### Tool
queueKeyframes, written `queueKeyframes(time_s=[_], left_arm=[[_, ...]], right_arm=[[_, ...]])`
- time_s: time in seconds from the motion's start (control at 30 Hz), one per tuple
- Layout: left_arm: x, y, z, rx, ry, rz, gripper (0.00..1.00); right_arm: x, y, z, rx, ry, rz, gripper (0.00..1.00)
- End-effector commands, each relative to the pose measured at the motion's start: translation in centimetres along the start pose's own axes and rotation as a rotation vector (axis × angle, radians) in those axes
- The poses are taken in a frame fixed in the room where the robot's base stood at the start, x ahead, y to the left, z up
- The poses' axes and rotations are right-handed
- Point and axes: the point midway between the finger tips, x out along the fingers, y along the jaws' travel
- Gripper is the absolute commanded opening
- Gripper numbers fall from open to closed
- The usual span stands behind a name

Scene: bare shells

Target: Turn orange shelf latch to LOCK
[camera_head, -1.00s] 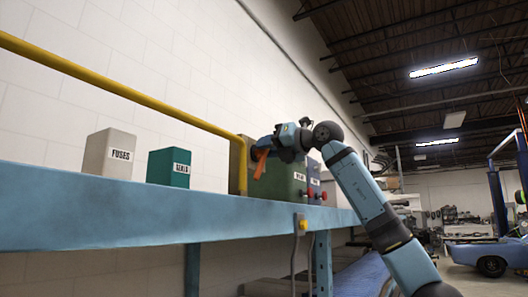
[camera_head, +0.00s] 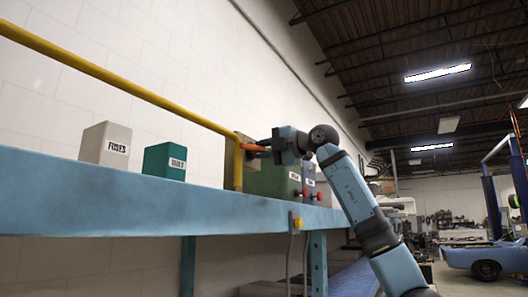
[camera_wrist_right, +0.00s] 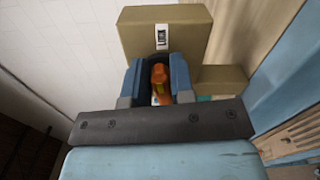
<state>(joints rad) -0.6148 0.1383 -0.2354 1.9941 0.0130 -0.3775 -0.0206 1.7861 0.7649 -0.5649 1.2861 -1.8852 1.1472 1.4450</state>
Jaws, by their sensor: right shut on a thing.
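The orange shelf latch (camera_head: 254,147) is by the top of the yellow post, and its visible part lies nearly level. My right gripper (camera_head: 272,146) is at the latch, coming from the right. In the right wrist view the orange latch (camera_wrist_right: 160,78) sits between the two blue fingers of my right gripper (camera_wrist_right: 159,86), which is shut on it. The fingers hide part of the latch. No LOCK marking is readable. My left gripper is not in view.
The blue shelf (camera_head: 130,208) bears a grey FUSES box (camera_head: 105,145), a teal box (camera_head: 164,162) and a green box (camera_head: 270,180). A yellow rail (camera_head: 120,88) runs above it to a yellow post (camera_head: 233,168). A cardboard box (camera_wrist_right: 140,35) lies beyond the fingers.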

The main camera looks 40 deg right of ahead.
Motion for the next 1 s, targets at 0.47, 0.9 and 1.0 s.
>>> queueKeyframes(time_s=[0.47, 0.9, 1.0], left_arm=[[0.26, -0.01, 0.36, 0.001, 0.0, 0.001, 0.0], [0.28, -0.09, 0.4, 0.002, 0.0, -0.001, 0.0], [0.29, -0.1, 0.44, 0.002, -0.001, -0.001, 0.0]], right_arm=[[-0.11, -0.15, 0.07, 0.158, -0.002, 0.004, 0.0], [-0.11, -0.14, 0.07, 0.165, -0.002, 0.004, 0.25], [-0.1, -0.16, 0.06, 0.164, -0.001, 0.003, 0.43]])
